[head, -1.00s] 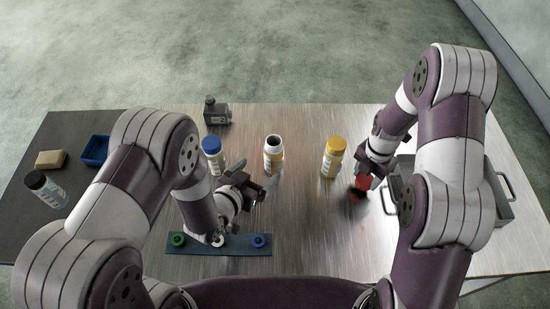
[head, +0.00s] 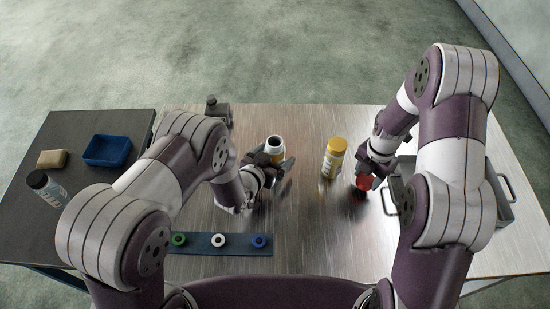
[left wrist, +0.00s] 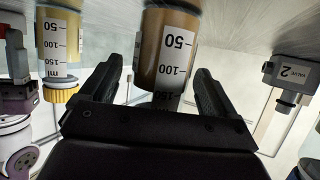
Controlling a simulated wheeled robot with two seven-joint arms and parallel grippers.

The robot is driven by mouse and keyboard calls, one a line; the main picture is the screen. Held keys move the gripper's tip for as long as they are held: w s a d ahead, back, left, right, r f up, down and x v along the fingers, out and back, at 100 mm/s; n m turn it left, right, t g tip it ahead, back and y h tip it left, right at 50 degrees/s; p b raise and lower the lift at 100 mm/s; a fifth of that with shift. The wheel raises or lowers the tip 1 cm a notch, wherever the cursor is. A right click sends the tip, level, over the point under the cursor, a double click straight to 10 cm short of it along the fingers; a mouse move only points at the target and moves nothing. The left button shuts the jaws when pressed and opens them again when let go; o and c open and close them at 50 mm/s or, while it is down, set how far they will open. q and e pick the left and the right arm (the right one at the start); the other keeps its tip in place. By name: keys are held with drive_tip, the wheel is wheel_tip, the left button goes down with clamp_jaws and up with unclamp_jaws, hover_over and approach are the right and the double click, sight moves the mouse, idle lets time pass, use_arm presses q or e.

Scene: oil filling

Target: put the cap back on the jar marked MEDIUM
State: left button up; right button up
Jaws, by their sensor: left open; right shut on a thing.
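An open jar (head: 275,146) with a white neck and amber contents stands upright mid-table in the head view, without a cap. My left gripper (head: 276,160) is open with its fingers on either side of this jar. In the left wrist view, the jar (left wrist: 168,45) appears upside down between the fingers, with a scale reading 50, 100, 150; no MEDIUM mark is readable. My right gripper (head: 366,176) is shut on a red object (head: 362,184) low near the table's right side. I cannot tell whether it is the cap.
A yellow-capped jar (head: 333,158) stands between the grippers. A dark strip with green, white and blue rings (head: 200,248) lies in front. A grey tray (head: 503,208) is at right. A blue bin (head: 106,151), sponge (head: 52,158) and dark-capped bottle (head: 48,188) are at left.

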use_arm(q)
drive_tip(key=shift+w+d+f, duration=0.2)
drive_tip(key=shift+w, duration=0.2)
drive_tip(key=c, duration=1.2)
drive_tip(key=shift+o, duration=0.2)
drive_tip(key=shift+r, duration=0.25)
